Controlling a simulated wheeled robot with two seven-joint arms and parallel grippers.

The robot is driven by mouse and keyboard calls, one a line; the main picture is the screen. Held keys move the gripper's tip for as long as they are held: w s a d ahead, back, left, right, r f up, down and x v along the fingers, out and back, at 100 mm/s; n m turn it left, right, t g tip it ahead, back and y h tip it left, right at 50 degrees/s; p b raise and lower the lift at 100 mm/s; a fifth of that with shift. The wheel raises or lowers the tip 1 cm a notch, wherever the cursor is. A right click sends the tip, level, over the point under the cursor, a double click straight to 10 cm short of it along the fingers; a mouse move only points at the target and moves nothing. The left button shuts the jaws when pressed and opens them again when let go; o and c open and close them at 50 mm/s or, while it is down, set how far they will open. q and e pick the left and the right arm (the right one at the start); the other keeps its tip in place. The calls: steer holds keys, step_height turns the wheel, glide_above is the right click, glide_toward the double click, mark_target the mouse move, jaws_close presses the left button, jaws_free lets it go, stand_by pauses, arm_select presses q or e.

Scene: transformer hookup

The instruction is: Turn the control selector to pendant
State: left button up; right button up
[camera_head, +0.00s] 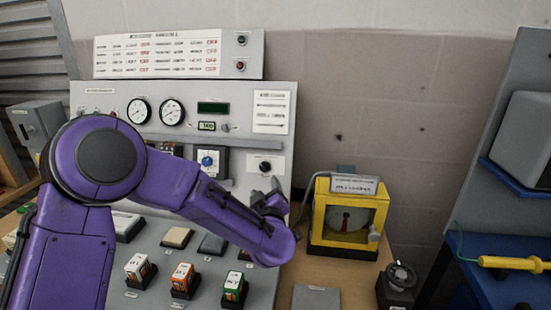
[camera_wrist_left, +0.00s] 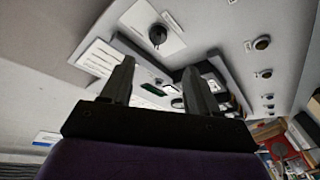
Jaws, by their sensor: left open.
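The control selector looks to be the black knob (camera_head: 265,167) on a white plate, at the right of the grey upright panel (camera_head: 284,100). The knob (camera_wrist_left: 157,36) also shows in the left wrist view, beyond the fingertips. My left gripper (camera_head: 276,188) is just below and right of the knob in the head view, partly hidden by my purple wrist. In the left wrist view its two fingers (camera_wrist_left: 159,68) stand apart with nothing between them. The fingers look clear of the knob. The plate's lettering is too small to read. My right gripper is out of view.
Gauges (camera_head: 172,112) and a blue-dial unit (camera_head: 208,160) are left of the knob. Several small blocks, including an orange one (camera_head: 182,279), stand on the sloped desk below. A yellow-framed unit (camera_head: 348,214) stands close to the right of my wrist.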

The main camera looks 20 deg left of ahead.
mark_target(262, 166)
arm_select(q)
steer(key=p+x, duration=0.1)
steer(key=x, duration=0.6)
steer(key=r+p+x, duration=0.1)
steer(key=x, duration=0.2)
steer(key=shift+w+a+p, duration=0.25)
steer(key=shift+a+p, duration=0.05)
steer(key=shift+p, duration=0.05)
steer(key=c, duration=1)
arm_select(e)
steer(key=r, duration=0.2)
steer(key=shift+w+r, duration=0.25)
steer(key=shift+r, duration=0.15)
